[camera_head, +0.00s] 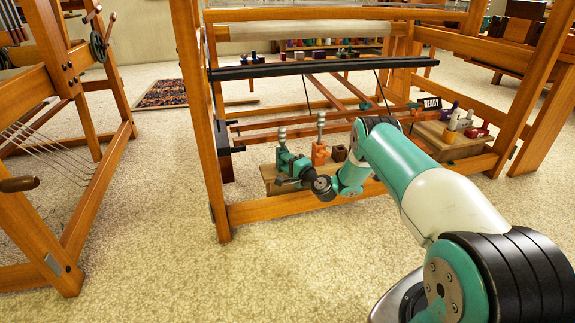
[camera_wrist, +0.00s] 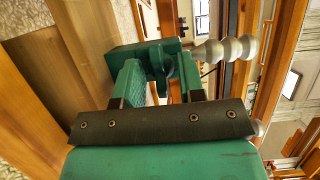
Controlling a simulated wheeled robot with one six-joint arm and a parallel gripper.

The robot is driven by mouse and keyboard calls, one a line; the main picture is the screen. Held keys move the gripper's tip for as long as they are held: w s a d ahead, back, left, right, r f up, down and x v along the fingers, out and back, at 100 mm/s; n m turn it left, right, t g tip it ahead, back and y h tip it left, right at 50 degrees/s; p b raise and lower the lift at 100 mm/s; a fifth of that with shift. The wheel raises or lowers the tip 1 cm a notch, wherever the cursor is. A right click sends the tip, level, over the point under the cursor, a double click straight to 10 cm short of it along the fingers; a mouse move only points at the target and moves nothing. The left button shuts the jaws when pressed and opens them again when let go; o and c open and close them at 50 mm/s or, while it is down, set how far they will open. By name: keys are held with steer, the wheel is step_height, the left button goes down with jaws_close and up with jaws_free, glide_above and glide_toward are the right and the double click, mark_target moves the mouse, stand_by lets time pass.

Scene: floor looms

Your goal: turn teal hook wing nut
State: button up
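The teal hook (camera_head: 291,163) stands on a low wooden block at the loom's front beam, with a grey stacked knob (camera_head: 282,134) on top. In the wrist view the teal hook (camera_wrist: 125,52) lies just ahead, its grey knob (camera_wrist: 228,50) pointing right. A dark green rounded part, seemingly the wing nut (camera_wrist: 172,67), shows between my fingers. My gripper (camera_wrist: 160,82) has its two fingers apart, one on each side of that part. I cannot tell whether they touch it. In the head view my gripper (camera_head: 294,180) is at the hook's front, partly merging with it in colour.
An orange hook (camera_head: 320,152) with a similar grey knob stands close right of the teal one. A small brown block (camera_head: 340,153) is beside it. A wooden box (camera_head: 455,145) with bottles stands right, near a READY sign (camera_head: 432,103). Carpet in front is clear.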

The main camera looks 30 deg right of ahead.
steer(key=c, duration=0.6)
steer(key=shift+r+n+p, duration=0.15)
steer(key=shift+n+p, duration=0.25)
steer(key=shift+r+n+g+p, duration=0.15)
steer(key=shift+n+g+p, duration=0.35)
steer(key=shift+n+p, duration=0.45)
steer(key=n+g+p, duration=0.1)
steer(key=n+p, duration=0.1)
steer(key=p, duration=0.1)
steer(key=shift+n+h, duration=0.3)
steer(key=shift+n, duration=0.05)
steer(key=n+g+h+p, duration=0.1)
steer(key=n+p, duration=0.1)
steer(key=shift+a+n+p, duration=0.1)
steer(key=shift+n+p, duration=0.2)
steer(key=shift+n+g+h+p, duration=0.5)
steer(key=shift+n+h+p, duration=0.2)
steer(key=shift+n, duration=0.3)
